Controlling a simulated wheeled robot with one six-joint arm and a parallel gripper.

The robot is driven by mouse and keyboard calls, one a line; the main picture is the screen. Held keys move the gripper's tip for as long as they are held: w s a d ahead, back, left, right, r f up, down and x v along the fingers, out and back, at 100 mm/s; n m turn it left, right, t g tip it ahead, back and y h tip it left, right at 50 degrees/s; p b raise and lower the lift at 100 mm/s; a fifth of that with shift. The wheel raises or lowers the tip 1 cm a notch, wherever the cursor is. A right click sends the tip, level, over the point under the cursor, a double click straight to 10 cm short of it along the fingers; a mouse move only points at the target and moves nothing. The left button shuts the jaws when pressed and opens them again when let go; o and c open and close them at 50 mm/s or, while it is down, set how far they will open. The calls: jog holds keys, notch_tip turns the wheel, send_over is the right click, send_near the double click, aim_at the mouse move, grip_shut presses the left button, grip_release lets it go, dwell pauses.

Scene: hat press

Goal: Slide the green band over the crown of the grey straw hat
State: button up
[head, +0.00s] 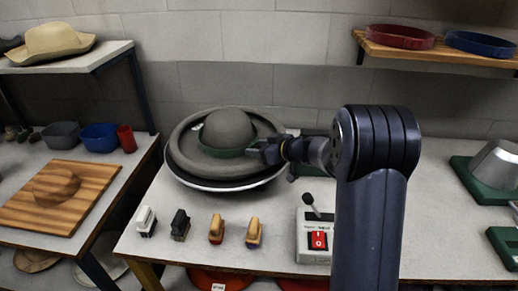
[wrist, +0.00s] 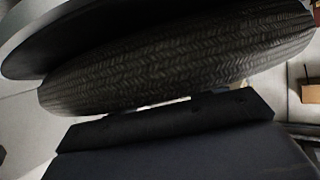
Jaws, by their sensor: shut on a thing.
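The grey straw hat (head: 183,151) lies brim down on a round support with a pale rim, its domed crown facing up. The green band (head: 222,151) is around the base of the crown, low near the brim, as far as its front side shows; its far side is hidden behind the crown. My gripper (head: 262,150) is at the right side of the crown, shut on the band's right edge. In the wrist view the woven brim (wrist: 180,55) fills the upper middle, dark and close to the gripper (wrist: 170,115). The band cannot be made out there.
Several stamps or brushes (head: 216,229) stand along the table's front edge. A control box with a lever and red switch (head: 318,240) stands right of them. A wooden board with a hat form (head: 57,190) lies on the left table. A wall shelf (head: 440,52) holds red and blue rings.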

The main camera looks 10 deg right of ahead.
jog(key=o, duration=1)
jog(key=b+v, duration=0.3)
jog(key=v, duration=0.7)
jog(key=shift+s+d+r, duration=0.15)
jog(key=shift+s+d, duration=0.1)
jog(key=p+x, duration=0.3)
jog(key=x, duration=0.7)
jog(key=shift+w+a, duration=0.25)
jog(key=shift+a, duration=0.05)
jog(key=shift+p, duration=0.5)
